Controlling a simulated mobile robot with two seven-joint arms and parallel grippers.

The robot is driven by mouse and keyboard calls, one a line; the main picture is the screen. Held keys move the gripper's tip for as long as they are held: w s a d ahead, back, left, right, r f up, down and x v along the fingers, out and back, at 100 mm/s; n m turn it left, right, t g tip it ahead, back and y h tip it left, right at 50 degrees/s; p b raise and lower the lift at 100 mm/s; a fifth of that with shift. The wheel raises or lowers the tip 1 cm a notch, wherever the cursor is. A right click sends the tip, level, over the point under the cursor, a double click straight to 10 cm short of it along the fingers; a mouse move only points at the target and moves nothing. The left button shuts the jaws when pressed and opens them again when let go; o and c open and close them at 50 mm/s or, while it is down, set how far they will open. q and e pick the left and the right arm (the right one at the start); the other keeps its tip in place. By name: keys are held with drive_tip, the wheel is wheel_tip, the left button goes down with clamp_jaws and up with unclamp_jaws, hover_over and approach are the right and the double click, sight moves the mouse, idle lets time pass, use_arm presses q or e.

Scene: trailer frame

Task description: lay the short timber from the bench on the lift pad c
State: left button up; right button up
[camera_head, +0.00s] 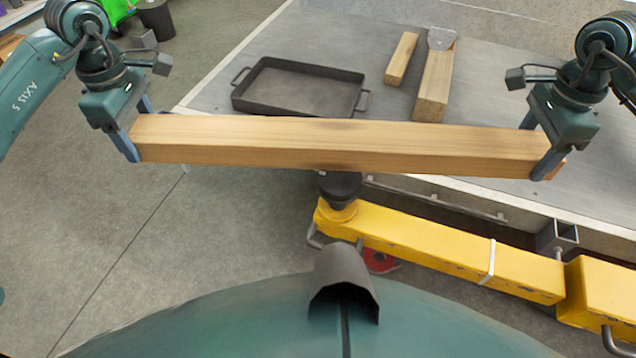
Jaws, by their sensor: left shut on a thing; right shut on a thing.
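A long, pale brown squared timber (330,145) is held level across the middle of the head view. My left gripper (136,132) is shut on its left end. My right gripper (540,146) is shut on its right end. A dark round lift pad (341,186) sits on the end of a yellow lift arm (420,245), just below the timber's middle in the picture. The timber's lower edge is close to the pad's top in view; I cannot tell the height gap. No letter shows on the pad.
The grey bench (300,50) carries a black tray (300,88) with handles, a small wood block (401,58) and a thicker wood block (434,85) with a metal plate at its far end. A second yellow part (600,295) is at lower right.

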use_arm(q)
drive_tip(key=shift+a+f, duration=0.1)
drive_tip(key=shift+f, duration=0.25)
use_arm(e)
drive_tip(key=shift+f, duration=0.35)
